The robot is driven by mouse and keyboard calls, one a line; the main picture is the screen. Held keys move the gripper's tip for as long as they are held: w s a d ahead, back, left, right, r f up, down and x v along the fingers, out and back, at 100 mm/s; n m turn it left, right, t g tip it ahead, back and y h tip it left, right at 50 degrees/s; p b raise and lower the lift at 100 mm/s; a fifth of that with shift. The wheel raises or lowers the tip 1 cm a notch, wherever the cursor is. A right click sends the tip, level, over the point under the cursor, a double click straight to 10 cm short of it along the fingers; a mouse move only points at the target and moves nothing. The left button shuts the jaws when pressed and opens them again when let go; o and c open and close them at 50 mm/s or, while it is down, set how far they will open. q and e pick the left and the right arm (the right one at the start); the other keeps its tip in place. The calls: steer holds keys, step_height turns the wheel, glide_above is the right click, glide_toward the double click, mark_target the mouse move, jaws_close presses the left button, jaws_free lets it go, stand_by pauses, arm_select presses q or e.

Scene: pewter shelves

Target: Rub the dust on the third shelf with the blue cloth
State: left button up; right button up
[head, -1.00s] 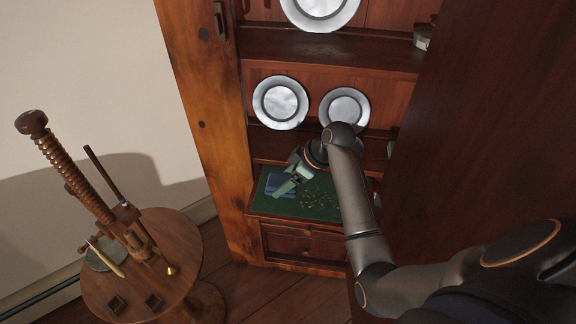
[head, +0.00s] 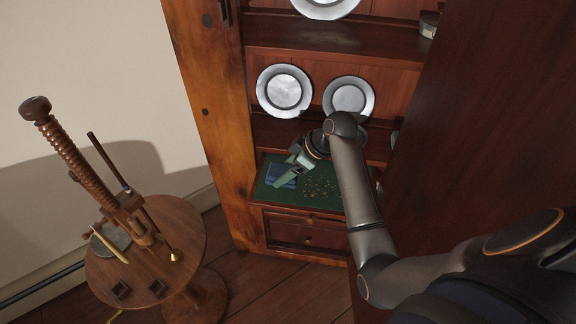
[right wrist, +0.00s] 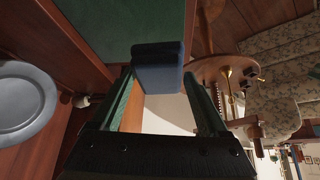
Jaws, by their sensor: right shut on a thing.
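The blue cloth (head: 280,176) is at the left part of a green-lined shelf surface (head: 328,204). Dust shows as several small yellowish specks (head: 320,187) on the green, to the right of the cloth. My right gripper (head: 291,172) reaches in over the green surface and is shut on the cloth. In the right wrist view the cloth (right wrist: 158,68) looks like a folded pad at the tips of the green fingers, beside the green surface (right wrist: 120,25). I cannot tell whether the cloth touches the surface. My left gripper is not in view.
Two pewter plates (head: 284,91) (head: 349,97) stand on the shelf above. The cabinet's wooden side (head: 205,110) bounds the left, and a dark wooden panel (head: 470,130) is close on the right. A round table (head: 150,265) with a wooden screw press stands at left.

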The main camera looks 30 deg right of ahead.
steer(key=w+a+r, duration=0.1)
steer(key=r, duration=0.2)
steer(key=w+a+r, duration=0.1)
steer(key=a+r, duration=0.1)
steer(key=r, duration=0.1)
steer(key=w+a+r, duration=0.2)
steer(key=r, duration=0.1)
steer(key=s+a+r+m+h, duration=0.1)
steer(key=a+r+m, duration=0.1)
steer(key=a+r, duration=1)
steer(key=s+a+r+m+t+h, duration=0.1)
steer(key=s+a+r+m+h, duration=0.1)
steer(key=s+a+r+m, duration=0.3)
steer(key=s+d+f+m+h, duration=0.1)
steer(key=s+d+m+h, duration=0.1)
steer(key=s+d+m, duration=0.1)
steer(key=s+d+f+m+g+h, duration=0.1)
steer(key=s+d+f+m+h, duration=0.1)
steer(key=d, duration=0.4)
steer(key=s+d+f+m+g+h, duration=0.1)
steer(key=s+d+f+m+h, duration=0.1)
steer(key=s+d+m, duration=0.3)
steer(key=shift+d+m, duration=0.25)
steer(key=shift+m, duration=0.25)
